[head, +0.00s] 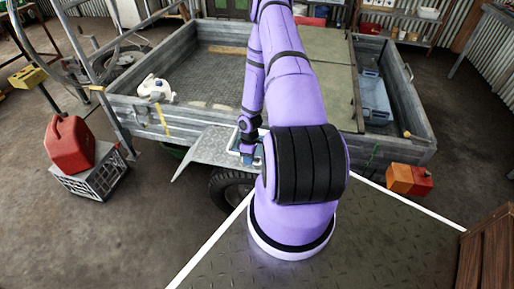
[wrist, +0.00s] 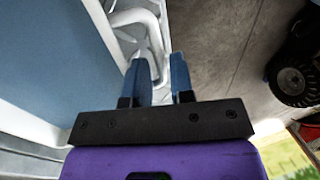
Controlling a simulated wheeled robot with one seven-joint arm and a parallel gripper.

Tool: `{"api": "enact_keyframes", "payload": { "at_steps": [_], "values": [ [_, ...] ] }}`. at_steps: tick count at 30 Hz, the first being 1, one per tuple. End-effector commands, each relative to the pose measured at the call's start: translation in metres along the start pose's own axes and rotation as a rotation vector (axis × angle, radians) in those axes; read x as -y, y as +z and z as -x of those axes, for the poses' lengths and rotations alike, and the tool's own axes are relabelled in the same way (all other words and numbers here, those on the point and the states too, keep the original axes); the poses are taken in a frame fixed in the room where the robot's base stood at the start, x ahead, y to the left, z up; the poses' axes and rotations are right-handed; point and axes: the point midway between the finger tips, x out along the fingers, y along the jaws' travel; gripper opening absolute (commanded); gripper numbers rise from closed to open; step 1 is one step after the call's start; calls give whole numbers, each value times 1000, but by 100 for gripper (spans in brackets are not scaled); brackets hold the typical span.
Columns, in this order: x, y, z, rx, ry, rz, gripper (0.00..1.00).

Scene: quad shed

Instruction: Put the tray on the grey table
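In the wrist view a blue panel with a thick white rim, which looks like the tray (wrist: 55,50), fills the left side, with white curved bars beside it. My gripper (wrist: 161,72) has its two blue fingers close together, one on each side of a white bar that looks like the tray's handle. In the head view my gripper (head: 246,155) is low beside the trailer's mudguard, partly hidden by my purple arm, with a small white and blue piece showing there. A grey-topped table (head: 500,13) is cut off at the upper right; I cannot tell if it is the grey table.
A red fuel can (head: 68,143) sits on a crate (head: 92,178) at left. An orange and red box (head: 408,179) is at right.

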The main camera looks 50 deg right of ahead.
Motion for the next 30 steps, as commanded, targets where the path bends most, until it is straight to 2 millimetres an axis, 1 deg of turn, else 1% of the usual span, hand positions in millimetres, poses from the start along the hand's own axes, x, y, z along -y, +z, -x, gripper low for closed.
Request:
{"api": "enact_keyframes", "payload": {
  "at_steps": [1,4,12,15,26,30],
  "values": [
    [0,0,-6,1,-1,1,22],
    [0,0,-13,0,0,0,22],
    [0,0,-15,0,0,0,22],
    [0,0,-15,0,0,0,0],
    [0,0,-13,-1,1,0,0],
    [1,0,-7,-1,1,0,0]
  ]
}}
